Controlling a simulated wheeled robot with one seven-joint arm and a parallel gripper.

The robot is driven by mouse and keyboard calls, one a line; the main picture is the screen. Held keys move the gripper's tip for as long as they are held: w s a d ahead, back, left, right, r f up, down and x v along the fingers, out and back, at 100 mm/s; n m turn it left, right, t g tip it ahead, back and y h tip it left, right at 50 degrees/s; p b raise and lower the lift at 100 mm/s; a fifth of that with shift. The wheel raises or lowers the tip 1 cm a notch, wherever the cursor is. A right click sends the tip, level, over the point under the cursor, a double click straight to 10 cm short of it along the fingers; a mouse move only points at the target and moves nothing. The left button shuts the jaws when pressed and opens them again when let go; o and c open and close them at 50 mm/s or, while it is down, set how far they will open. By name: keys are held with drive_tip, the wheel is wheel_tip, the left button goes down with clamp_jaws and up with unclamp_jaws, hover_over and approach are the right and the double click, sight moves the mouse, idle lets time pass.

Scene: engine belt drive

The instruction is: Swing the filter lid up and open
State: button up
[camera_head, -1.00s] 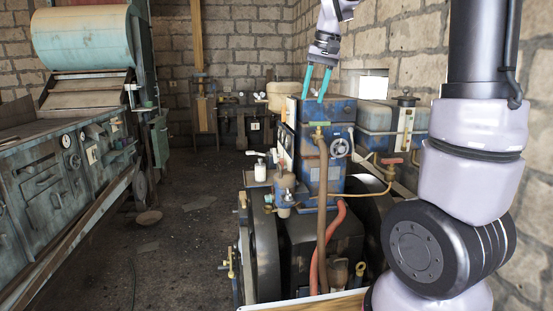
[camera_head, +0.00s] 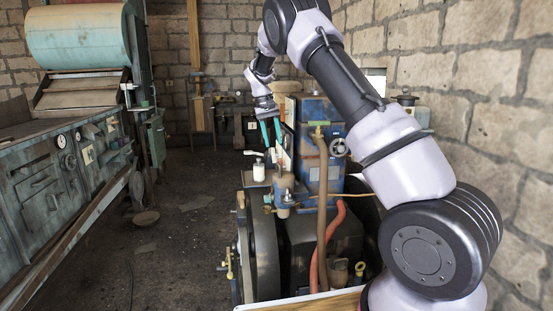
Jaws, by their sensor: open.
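My gripper (camera_head: 274,145) has two teal fingers pointing down, spread apart with nothing seen between them. It hangs above and slightly left of a small grey-brown pot (camera_head: 284,186) on the near left side of the blue engine block (camera_head: 321,125). This pot looks like the filter; its lid is too small to make out clearly, and I cannot tell if it is open. The fingertips look apart from the pot in this view, though depth is hard to judge.
A white oil can (camera_head: 259,171) stands just left of the pot. A brown pipe (camera_head: 322,210), a red hose (camera_head: 322,255) and a handwheel (camera_head: 338,147) are close on the right. The floor (camera_head: 180,235) to the left is mostly clear.

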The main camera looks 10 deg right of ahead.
sight(278, 163)
drive_tip(key=f, duration=0.2)
drive_tip(key=d+f, duration=0.1)
drive_tip(key=f, duration=0.4)
drive_tip(key=shift+d+f, duration=0.25)
drive_tip(key=shift+f, duration=0.1)
clamp_jaws()
idle(1.0)
